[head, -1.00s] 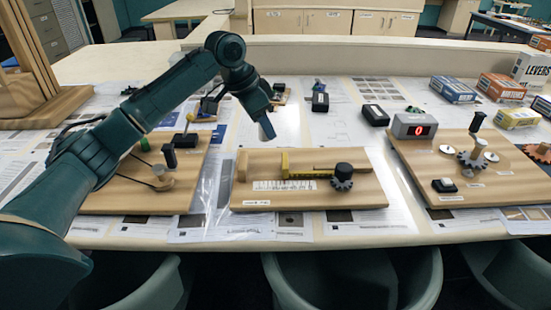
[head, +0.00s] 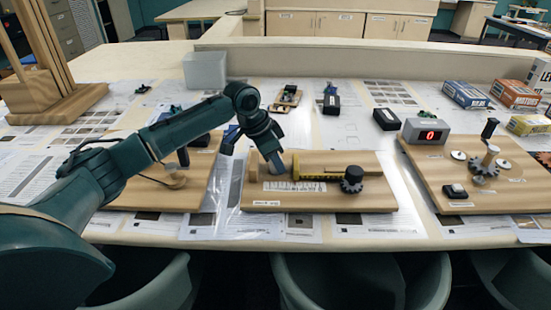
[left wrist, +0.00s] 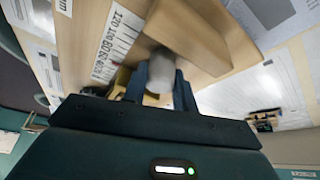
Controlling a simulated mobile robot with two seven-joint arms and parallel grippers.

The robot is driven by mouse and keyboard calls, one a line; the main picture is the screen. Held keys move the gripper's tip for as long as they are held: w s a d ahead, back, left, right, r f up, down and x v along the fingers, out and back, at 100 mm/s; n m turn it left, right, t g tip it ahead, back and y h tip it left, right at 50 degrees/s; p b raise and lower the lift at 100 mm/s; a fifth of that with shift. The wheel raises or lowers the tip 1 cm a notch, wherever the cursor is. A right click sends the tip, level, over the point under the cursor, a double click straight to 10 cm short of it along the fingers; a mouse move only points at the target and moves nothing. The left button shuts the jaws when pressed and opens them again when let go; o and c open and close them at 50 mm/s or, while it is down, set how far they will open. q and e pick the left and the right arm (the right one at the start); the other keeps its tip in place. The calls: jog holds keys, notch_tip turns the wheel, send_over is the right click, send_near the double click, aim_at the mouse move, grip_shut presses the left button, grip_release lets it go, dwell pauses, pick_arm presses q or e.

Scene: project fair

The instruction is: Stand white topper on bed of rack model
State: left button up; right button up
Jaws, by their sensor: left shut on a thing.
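The rack model (head: 330,201) is the middle board on the table. It has a wooden end block (head: 252,170), a scale strip (head: 295,186), a yellow rack (head: 312,176) and a dark gear (head: 352,180). My left gripper (head: 276,162) is over the left part of this board, by the end block and the scale. It is shut on a pale piece, seemingly the white topper (left wrist: 161,72), which shows between the fingers in the left wrist view. The fingers hide part of it; I cannot tell if it touches the board. My right gripper is out of view.
A board with a red-digit counter (head: 426,131) and gears stands at the right. Another wooden board (head: 150,196) lies left, partly behind my arm. A pale box (head: 205,70) and a wooden stand (head: 50,95) are further back. Chairs line the front edge.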

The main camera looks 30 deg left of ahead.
pick_arm(q)
jog(key=o, duration=0.9)
jog(key=shift+o, duration=0.2)
jog(key=v, duration=1.2)
